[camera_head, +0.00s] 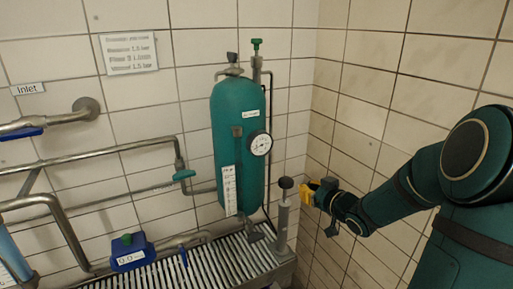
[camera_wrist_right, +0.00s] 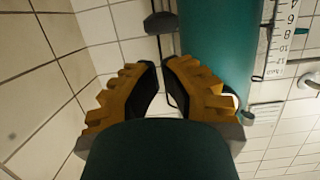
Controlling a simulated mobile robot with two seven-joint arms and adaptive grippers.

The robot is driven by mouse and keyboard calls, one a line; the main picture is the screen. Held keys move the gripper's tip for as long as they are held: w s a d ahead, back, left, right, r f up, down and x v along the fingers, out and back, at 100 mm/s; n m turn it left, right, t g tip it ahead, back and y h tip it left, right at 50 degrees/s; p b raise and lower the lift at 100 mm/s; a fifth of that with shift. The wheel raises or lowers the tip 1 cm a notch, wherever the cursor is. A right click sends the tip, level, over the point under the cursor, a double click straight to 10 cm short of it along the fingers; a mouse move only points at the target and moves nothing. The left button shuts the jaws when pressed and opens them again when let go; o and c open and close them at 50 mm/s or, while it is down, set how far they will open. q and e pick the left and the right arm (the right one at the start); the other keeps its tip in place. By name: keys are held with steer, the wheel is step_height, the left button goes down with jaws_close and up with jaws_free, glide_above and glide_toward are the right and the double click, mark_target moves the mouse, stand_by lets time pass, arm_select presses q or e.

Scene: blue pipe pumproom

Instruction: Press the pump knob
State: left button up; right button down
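The pump knob (camera_head: 286,183) is a dark round cap on top of an upright grey post, right of the green tank. My right gripper (camera_head: 308,193), with yellow fingers, is just right of the knob at about its height and looks apart from it. In the right wrist view its two fingers (camera_wrist_right: 159,64) come together at the tips, with a narrow gap behind them and nothing held. My left gripper is not in view.
The green tank (camera_head: 232,150) with its gauge (camera_head: 260,144) stands left of the knob. A slatted grate (camera_head: 215,262) lies below. A blue box with a green button (camera_head: 130,250) sits at lower left. Pipes run along the left wall. The tiled right wall is close to my right arm.

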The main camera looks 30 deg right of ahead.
step_height(320, 180, up, 6)
steer(key=p, duration=0.4)
steer(key=shift+s+d, duration=0.15)
steer(key=shift+s, duration=0.1)
steer(key=shift+w, duration=0.2)
steer(key=b, duration=0.1)
glide_above(291, 181)
steer(key=f, duration=0.2)
steer(key=shift+w+f, duration=0.3)
steer(key=shift+f, duration=0.05)
step_height(291, 181, down, 3)
steer(key=shift+s+r+b, duration=0.15)
steer(key=shift+r+b, duration=0.05)
steer(key=shift+b, duration=0.2)
steer(key=shift+f, duration=0.6)
